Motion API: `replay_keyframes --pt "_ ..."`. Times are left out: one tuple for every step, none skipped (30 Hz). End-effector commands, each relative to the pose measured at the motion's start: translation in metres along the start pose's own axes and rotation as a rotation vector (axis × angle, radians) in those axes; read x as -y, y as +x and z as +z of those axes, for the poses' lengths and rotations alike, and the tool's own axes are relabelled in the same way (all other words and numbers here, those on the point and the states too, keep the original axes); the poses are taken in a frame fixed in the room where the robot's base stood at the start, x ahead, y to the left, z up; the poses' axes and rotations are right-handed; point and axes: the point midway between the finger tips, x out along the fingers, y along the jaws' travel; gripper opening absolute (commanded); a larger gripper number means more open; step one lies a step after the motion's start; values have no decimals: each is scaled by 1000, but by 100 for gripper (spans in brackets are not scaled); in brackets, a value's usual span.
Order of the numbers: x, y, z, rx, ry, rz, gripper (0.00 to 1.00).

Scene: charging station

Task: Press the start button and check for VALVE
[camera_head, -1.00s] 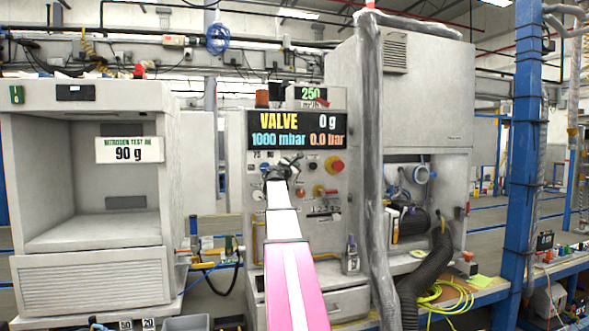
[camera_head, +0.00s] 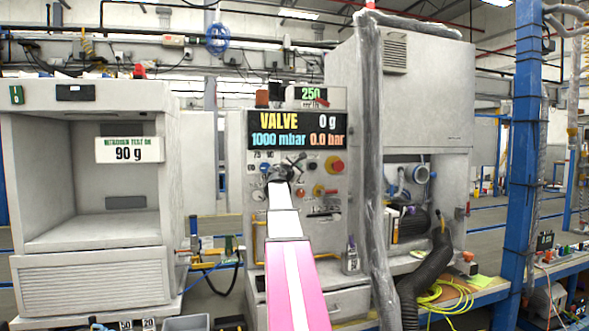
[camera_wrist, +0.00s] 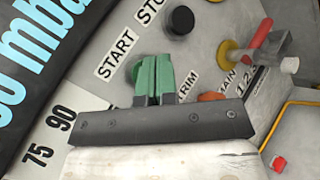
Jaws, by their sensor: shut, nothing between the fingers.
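The control panel's display (camera_head: 296,131) reads VALVE, 0 g, 1000 mbar and 0.0 bar in the head view. My gripper (camera_wrist: 153,75) shows in the wrist view with its two green fingertips together, holding nothing. The fingertips are in front of the panel, beside the START label (camera_wrist: 116,52). A black round button (camera_wrist: 180,20) is beyond the fingertips, near the partly cut-off STOP label (camera_wrist: 150,10). Contact between the fingertips and the panel cannot be told.
A red knob with a yellow base (camera_head: 334,165) is on the panel, right of my gripper. A red-handled valve (camera_wrist: 262,42) stands out from the panel in the wrist view. A wrapped grey pipe (camera_head: 372,200) runs upright to the right. An open grey cabinet (camera_head: 90,270) stands left.

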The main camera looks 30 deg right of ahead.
Motion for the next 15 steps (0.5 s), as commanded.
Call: replay_keyframes --pt "4 -5 3 0 1 0 0" --pt "5 -7 4 0 1 0 0" --pt "7 -9 6 0 1 0 0" --pt "8 -11 7 0 1 0 0" --pt "10 -13 8 0 1 0 0" --pt "11 -15 10 0 1 0 0" --pt "13 -17 12 0 1 0 0" --pt "14 -19 13 0 1 0 0" --pt "16 -21 15 0 0 0 0" --pt "17 -23 16 0 0 0 0" --pt "18 -24 17 0 0 0 0" --pt "19 -26 18 0 -1 0 0" --pt "19 -26 19 0 -1 0 0" --pt "19 -26 19 0 -1 0 0" --pt "19 -26 19 0 -1 0 0"
